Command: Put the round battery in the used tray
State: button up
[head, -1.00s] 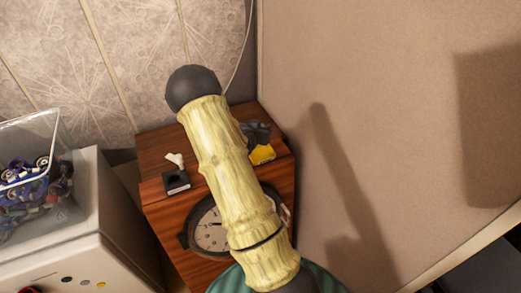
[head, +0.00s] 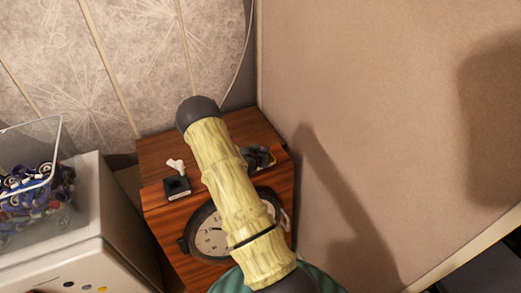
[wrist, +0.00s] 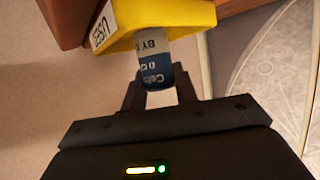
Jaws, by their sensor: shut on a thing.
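The round battery (wrist: 156,68) is blue and grey with white print. In the wrist view it stands between the two fingers of my gripper (wrist: 158,100), which is shut on it. Its far end meets the yellow used tray (wrist: 165,16), which carries a white label reading USED. The tray's edge hides that end, so I cannot tell whether it is inside or only behind the rim. In the head view my gripper (head: 259,156) shows as a dark shape beside my arm, over the wooden cabinet. Battery and tray are hidden there.
The wooden cabinet (head: 160,150) has a round clock (head: 208,232) on its front. A small black holder (head: 177,187) and a white piece (head: 176,165) are on its left side. A clear bin (head: 62,150) of small parts stands at left. A beige wall (head: 380,90) is close on the right.

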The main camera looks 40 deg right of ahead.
jog(key=shift+f, duration=0.25)
jog(key=shift+f, duration=0.15)
jog(key=o, duration=1.1)
jog(key=shift+c, duration=0.2)
jog(key=shift+r, duration=0.25)
jog(key=shift+s+a, duration=0.2)
jog(key=shift+a, duration=0.1)
jog(key=b+v, duration=0.3)
jog(key=v, duration=0.8)
